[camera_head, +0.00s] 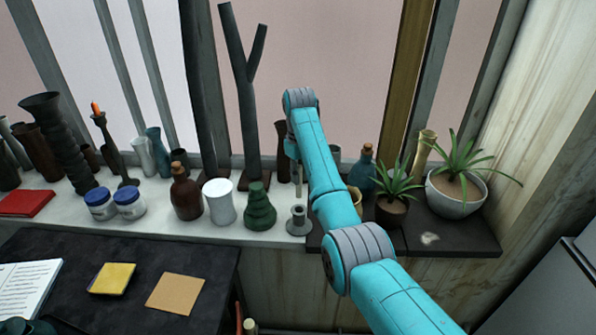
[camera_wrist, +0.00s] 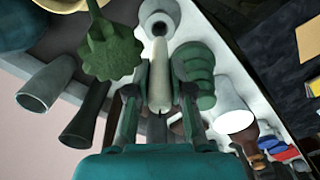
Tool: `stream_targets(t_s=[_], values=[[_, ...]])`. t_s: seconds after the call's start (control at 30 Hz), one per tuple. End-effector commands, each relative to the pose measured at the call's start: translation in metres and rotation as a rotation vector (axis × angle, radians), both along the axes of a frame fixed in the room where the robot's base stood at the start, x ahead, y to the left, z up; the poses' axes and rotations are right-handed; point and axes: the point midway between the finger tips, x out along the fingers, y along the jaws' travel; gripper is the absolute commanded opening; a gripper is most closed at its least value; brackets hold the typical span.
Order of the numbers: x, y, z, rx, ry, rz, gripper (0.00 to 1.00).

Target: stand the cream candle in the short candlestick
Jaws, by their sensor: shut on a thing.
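The cream candle (camera_wrist: 159,75) is held between the fingers of my gripper (camera_wrist: 160,85) in the wrist view. My gripper is shut on it. The short candlestick (camera_head: 298,222) is a small grey piece with a wide foot on the sill; it also shows in the wrist view (camera_wrist: 158,12), beyond the far end of the candle. In the head view my gripper (camera_head: 297,175) is above the candlestick, partly hidden by my arm. In the wrist view the candle's far end lines up with the candlestick; I cannot tell whether they touch.
A stepped dark green bottle (camera_head: 260,209) stands close left of the candlestick, with a white jar (camera_head: 219,203) and a brown bottle (camera_head: 186,195) further left. Potted plants (camera_head: 458,190) stand at the right. A taller candlestick with an orange candle (camera_head: 112,150) is far left.

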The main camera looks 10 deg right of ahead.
Motion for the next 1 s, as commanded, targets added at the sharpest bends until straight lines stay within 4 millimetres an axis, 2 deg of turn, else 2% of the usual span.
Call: stream_targets(t_s=[1.0], values=[[0.0, 0.0, -0.07, 0.0, 0.002, 0.001, 0.0]])
